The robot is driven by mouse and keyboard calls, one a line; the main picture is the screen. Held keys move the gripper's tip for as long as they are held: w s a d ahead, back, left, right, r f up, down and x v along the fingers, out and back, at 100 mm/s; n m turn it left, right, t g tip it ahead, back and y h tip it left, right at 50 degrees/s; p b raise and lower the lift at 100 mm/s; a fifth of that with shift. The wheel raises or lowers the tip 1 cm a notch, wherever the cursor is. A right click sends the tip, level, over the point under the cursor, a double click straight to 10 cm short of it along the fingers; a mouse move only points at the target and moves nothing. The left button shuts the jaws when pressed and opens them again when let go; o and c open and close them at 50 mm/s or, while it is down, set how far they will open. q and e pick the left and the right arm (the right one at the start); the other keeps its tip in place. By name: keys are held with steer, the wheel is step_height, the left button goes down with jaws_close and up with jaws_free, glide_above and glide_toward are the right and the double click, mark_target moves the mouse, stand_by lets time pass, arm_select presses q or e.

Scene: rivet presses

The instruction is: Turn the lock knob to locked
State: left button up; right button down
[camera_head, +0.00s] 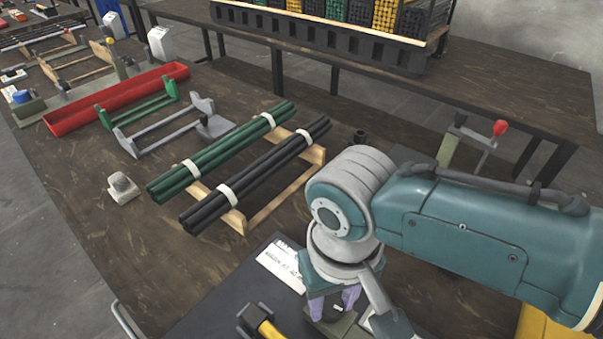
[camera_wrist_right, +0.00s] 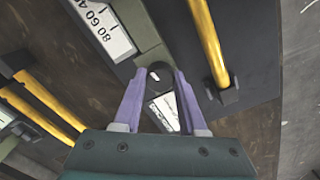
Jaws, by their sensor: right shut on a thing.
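In the right wrist view, my right gripper (camera_wrist_right: 160,76) has its two purple fingers closed on the sides of a small dark, rounded knob (camera_wrist_right: 160,70). The knob sits at the end of an olive-green bar (camera_wrist_right: 150,45). A white label with a pointed shape shows between the fingers, below the knob. In the head view, my right gripper (camera_head: 335,304) points down over the dark press plate at the bottom. My arm and wrist hide the knob there, and I cannot read its lock position. My left gripper is in neither view.
A white scale label (camera_wrist_right: 103,28) and a yellow bar (camera_wrist_right: 207,42) flank the grip closely. Bundled green rods (camera_head: 222,153) and black rods (camera_head: 257,173) lie on a wooden rack. A red trough (camera_head: 118,100) lies farther left. The workbench's front left is mostly clear.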

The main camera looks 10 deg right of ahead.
mark_target(331, 305)
steer(key=shift+r+m+p, duration=0.1)
steer(key=shift+m+p, duration=0.35)
steer(key=shift+m, duration=0.65)
steer(key=shift+c, duration=2.3)
jaws_free()
step_height(331, 305, up, 9)
steer(key=p, duration=0.4)
steer(key=shift+p, duration=0.3)
steer(key=shift+r, duration=0.4)
